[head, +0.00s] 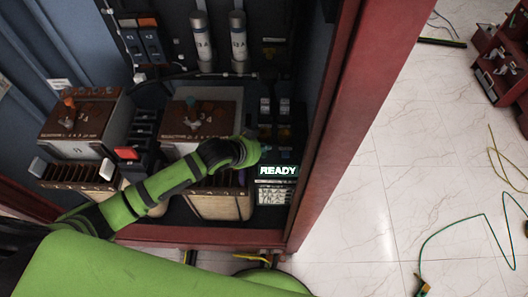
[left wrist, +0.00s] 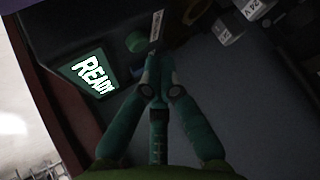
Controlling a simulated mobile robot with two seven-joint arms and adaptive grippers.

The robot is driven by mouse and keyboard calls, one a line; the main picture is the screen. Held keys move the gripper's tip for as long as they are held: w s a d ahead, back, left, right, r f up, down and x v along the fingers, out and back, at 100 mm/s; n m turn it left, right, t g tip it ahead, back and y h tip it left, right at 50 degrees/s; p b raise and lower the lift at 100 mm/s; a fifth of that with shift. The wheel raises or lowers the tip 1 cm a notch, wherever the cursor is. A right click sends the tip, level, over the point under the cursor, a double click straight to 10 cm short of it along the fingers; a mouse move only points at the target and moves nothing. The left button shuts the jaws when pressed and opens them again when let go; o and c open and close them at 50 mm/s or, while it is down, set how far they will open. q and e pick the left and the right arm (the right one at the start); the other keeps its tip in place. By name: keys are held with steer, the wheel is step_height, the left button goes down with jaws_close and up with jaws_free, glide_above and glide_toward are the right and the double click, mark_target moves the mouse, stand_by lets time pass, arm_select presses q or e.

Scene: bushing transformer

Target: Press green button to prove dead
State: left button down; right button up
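In the left wrist view a round green button (left wrist: 135,41) sits on a dark panel beside a lit screen reading "READY" (left wrist: 92,75). The screen also shows in the head view (head: 279,170), at the right inside the cabinet. My left gripper (left wrist: 160,62) has its two fingertips together, with nothing seen between them. In the wrist picture the tips are just below and right of the button; whether they touch the panel I cannot tell. In the head view my green left arm reaches across to the screen's upper left, and the button cannot be made out. My right gripper is not in view.
The cabinet's red frame (head: 338,130) stands close on the right. Brown-topped units (head: 80,117) and two grey cylinders (head: 238,42) stand inside. Cables and a red rack (head: 500,65) are on the pale floor outside.

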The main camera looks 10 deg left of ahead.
arm_select(q)
steer(key=shift+f, duration=0.15)
steer(key=shift+f, duration=0.25)
steer(key=shift+f, duration=0.5)
stand_by(1.0)
steer(key=shift+r, duration=0.1)
steer(key=shift+r+p, duration=0.8)
steer(key=shift+r, duration=0.1)
step_height(320, 180, up, 5)
steer(key=p, duration=0.5)
steer(key=shift+p, duration=0.3)
